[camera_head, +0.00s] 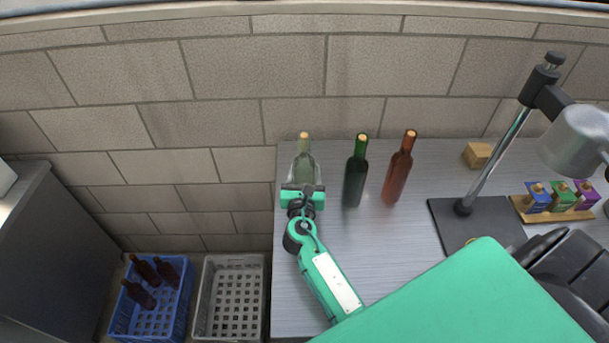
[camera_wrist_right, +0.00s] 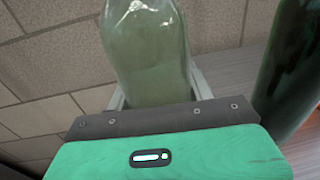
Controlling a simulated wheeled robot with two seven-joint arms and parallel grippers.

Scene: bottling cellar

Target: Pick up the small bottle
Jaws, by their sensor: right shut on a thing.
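Three corked bottles stand upright on the grey metal table. The pale, see-through green bottle (camera_head: 304,170) is at the left, near the table's left edge. It also fills the middle of the right wrist view (camera_wrist_right: 147,50). My right gripper (camera_head: 303,184) is shut on this bottle, with a finger on either side of its body; the gripper hides the bottle's base. A dark green bottle (camera_head: 355,180) and a red-brown bottle (camera_head: 398,173) stand to its right. The dark green one shows at the right of the wrist view (camera_wrist_right: 290,70). My left gripper is not in view.
A lamp-like stand on a black base (camera_head: 462,232) is on the right, with a wooden block (camera_head: 478,155) and a wooden rack (camera_head: 545,213) of small coloured boxes. On the floor are a blue crate (camera_head: 178,317) with brown bottles and an empty grey crate (camera_head: 207,268).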

